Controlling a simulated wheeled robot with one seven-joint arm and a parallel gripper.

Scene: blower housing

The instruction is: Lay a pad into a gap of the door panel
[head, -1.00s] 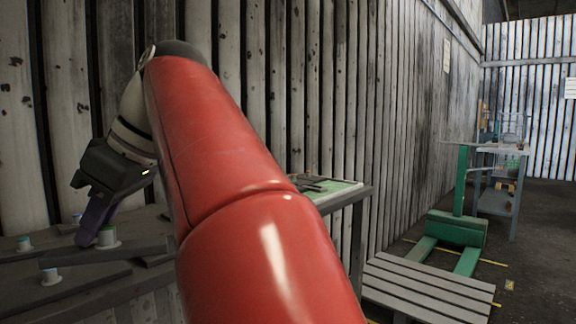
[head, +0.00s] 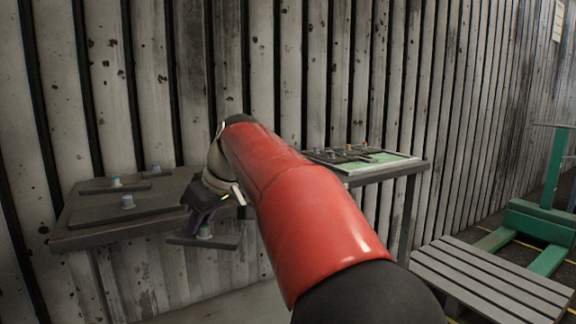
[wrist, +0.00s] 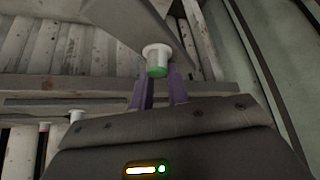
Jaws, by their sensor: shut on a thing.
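My gripper (head: 203,220) is shut on the white-and-green knob (wrist: 156,58) of a dark flat pad (head: 190,239). In the head view the pad hangs roughly level in front of the left table's right front edge, apart from its top. In the wrist view the purple fingers (wrist: 160,92) close at the knob. The door panel, seemingly the green-and-dark panel (head: 388,158), lies on the right-hand table, with several knobbed dark pieces on it. My red arm hides part of it, and its gaps are too small to make out.
The right-hand table (head: 424,168) stands beyond my arm. A slatted pallet (head: 480,280) and green lift truck (head: 545,222) stand right. A plank wall runs behind.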

